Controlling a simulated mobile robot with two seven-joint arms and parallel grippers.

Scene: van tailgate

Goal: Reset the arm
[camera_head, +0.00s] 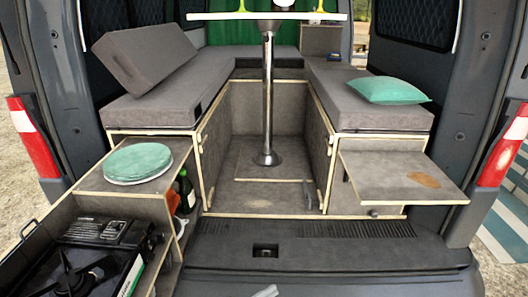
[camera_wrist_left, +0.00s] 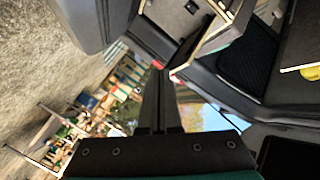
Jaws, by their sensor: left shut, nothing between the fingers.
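My left gripper (camera_wrist_left: 158,70) is shut and empty, its two dark fingers pressed together in the left wrist view. That view is turned on its side and shows van parts, gravel and outdoor scenery beyond the fingers. In the head view only a small light-grey tip (camera_head: 266,291) shows at the bottom edge, in front of the van's rear sill; it seems to be part of my left gripper. The rest of the left arm is out of the frame. My right gripper is not in view.
The dark rear sill (camera_head: 330,255) is clear. A stove (camera_head: 85,265) stands low left, below a shelf with a round teal cushion (camera_head: 137,162). A metal table post (camera_head: 268,100) stands centrally between benches; a teal pillow (camera_head: 389,90) lies right.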

